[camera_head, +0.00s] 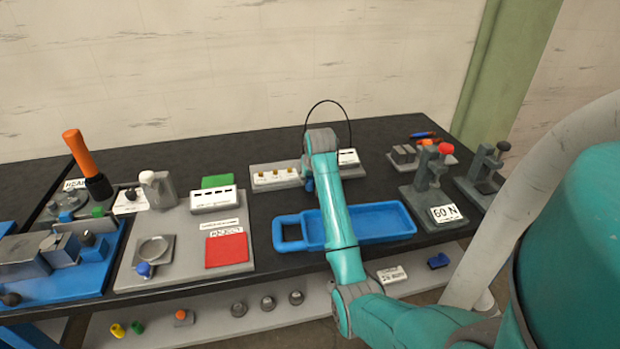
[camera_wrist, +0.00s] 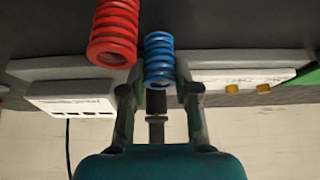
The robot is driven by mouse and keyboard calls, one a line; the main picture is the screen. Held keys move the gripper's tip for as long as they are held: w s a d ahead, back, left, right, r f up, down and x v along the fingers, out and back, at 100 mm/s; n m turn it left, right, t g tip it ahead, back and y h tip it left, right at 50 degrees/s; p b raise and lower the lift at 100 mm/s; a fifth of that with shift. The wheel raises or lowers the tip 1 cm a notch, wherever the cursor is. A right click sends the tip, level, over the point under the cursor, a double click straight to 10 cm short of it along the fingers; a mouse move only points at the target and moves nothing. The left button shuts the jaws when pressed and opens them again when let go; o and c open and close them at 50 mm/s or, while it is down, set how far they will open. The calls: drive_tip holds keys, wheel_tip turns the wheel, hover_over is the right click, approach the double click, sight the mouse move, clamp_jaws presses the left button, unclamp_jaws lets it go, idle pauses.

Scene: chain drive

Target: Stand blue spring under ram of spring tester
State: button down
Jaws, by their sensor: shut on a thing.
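My gripper (camera_wrist: 160,92) is shut on the blue spring (camera_wrist: 159,52), which stands between its two fingers in the wrist view. A larger red spring (camera_wrist: 113,35) is close beside the blue one in that view, with a small gap between them. In the head view my arm hides most of the gripper and the springs, near the back middle of the bench. A grey stand with a red knob and a "60 N" card (camera_head: 427,190), apparently the spring tester, is on the right of the bench, well away from my gripper.
A blue tray (camera_head: 385,220) lies between my arm and the tester. A second grey press (camera_head: 482,168) stands at the far right. A pale block with brass pieces (camera_head: 276,177) and a white slotted box (camera_wrist: 75,103) flank the gripper. A red pad (camera_head: 227,250) lies left.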

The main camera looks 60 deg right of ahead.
drive_tip(key=c, duration=0.8)
unclamp_jaws()
drive_tip(key=shift+f, duration=0.1)
drive_tip(key=shift+c, duration=0.2)
drive_tip(key=v, duration=1.1)
drive_tip(key=shift+r, duration=0.3)
drive_tip(key=shift+o, duration=0.5)
drive_tip(key=shift+a+r, duration=0.15)
drive_tip(key=x, duration=0.7)
drive_tip(key=shift+w+a, duration=0.1)
drive_tip(key=shift+a, duration=0.15)
drive_tip(key=shift+s+d+x, duration=0.1)
drive_tip(key=shift+x, duration=1.2)
drive_tip(key=shift+s+d+x, duration=0.15)
drive_tip(key=shift+x, duration=1.15)
